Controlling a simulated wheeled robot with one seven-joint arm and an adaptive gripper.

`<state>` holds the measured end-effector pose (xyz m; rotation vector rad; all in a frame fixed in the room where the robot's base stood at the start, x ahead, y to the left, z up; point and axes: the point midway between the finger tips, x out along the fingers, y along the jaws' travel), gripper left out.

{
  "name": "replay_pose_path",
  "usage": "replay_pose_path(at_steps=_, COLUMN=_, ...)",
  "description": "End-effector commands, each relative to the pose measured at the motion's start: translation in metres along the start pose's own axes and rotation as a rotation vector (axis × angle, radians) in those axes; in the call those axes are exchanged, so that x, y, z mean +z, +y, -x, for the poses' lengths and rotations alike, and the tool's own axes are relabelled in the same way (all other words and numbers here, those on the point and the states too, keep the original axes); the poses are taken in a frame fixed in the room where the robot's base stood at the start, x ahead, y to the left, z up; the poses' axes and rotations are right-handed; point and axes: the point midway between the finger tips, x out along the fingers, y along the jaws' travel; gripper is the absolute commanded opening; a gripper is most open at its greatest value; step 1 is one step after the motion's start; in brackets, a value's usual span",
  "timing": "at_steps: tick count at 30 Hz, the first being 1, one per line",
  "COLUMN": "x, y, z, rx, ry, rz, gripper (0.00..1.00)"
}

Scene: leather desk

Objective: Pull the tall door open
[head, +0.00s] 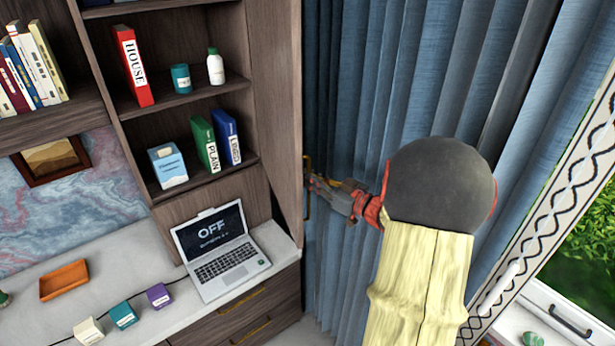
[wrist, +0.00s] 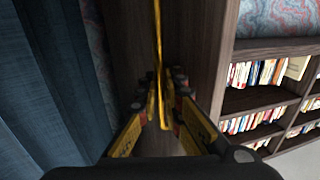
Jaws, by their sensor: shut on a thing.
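The tall door (head: 283,120) is a dark wood panel at the right side of the shelving unit, seen at a steep angle. It also fills the middle of the wrist view (wrist: 205,50). A thin brass handle (head: 307,190) runs along its edge; in the wrist view the handle (wrist: 157,40) comes down from the top between my fingers. My gripper (head: 318,184) reaches in from the right, in front of the curtain. In the wrist view my gripper (wrist: 164,100) is shut on the handle. The fingers hide part of the handle.
Blue curtains (head: 400,80) hang close behind and beside my arm. A laptop (head: 222,255) stands on the desk (head: 200,318), left of the door. Open shelves (head: 190,97) hold books and bottles. A patterned curtain border (head: 545,215) and window are at the right.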

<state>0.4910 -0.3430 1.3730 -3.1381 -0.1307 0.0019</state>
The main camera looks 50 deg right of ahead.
Motion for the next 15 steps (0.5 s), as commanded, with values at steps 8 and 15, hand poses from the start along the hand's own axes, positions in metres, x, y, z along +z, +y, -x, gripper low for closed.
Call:
replay_pose_path(at_steps=8, x=-0.0001, y=-0.0001, z=0.0, rx=0.0, ry=0.0, rz=0.001, gripper=0.14)
replay_pose_path(at_steps=15, x=-0.0005, y=0.0005, z=0.0043, rx=0.002, ry=0.001, rz=0.001, gripper=0.14)
